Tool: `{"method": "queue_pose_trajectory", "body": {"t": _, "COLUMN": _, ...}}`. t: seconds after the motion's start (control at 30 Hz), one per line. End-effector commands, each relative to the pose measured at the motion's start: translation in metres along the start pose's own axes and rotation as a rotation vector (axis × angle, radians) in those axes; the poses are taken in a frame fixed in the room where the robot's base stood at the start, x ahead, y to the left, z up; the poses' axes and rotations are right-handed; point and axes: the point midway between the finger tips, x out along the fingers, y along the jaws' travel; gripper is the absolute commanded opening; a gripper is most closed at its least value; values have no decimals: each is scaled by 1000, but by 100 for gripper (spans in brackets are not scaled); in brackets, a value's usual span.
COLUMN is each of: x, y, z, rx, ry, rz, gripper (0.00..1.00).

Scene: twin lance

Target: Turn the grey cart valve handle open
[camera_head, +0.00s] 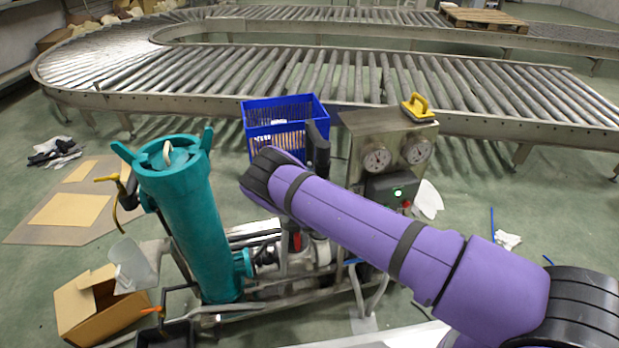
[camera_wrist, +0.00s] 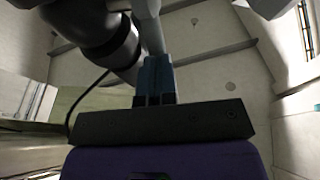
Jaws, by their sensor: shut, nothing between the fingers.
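The cart carries a tall teal cylinder (camera_head: 193,225), pipes and a gauge panel. I cannot make out a grey valve handle for certain in the head view; my purple arm covers part of the cart. In the wrist view my gripper (camera_wrist: 155,66) is shut and empty, its narrow blue-grey fingers together. A light grey bar (camera_wrist: 148,24) shows just beyond the fingertips, with a dark rounded part (camera_wrist: 105,45) left of it. I cannot tell whether the bar is the handle or whether the fingers touch it. In the head view the fingers are hidden.
The gauge panel (camera_head: 362,136) has a yellow tool (camera_head: 417,106) on top. A blue crate (camera_head: 252,125) stands behind the cart, before the roller conveyor (camera_head: 480,85). A cardboard box (camera_head: 98,305) sits at lower left.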

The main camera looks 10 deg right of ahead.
Motion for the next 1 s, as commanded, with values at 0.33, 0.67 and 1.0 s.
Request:
{"method": "queue_pose_trajectory", "body": {"t": 0.33, "x": 13, "y": -2, "z": -6, "rx": -40, "ry": -206, "rz": 1, "gripper": 0}}
{"method": "queue_pose_trajectory", "body": {"t": 0.67, "x": 20, "y": -4, "z": -8, "rx": -40, "ry": -201, "rz": 0, "gripper": 0}}
{"method": "queue_pose_trajectory", "body": {"t": 1.0, "x": 22, "y": -4, "z": -9, "rx": -39, "ry": -198, "rz": 0, "gripper": 0}}
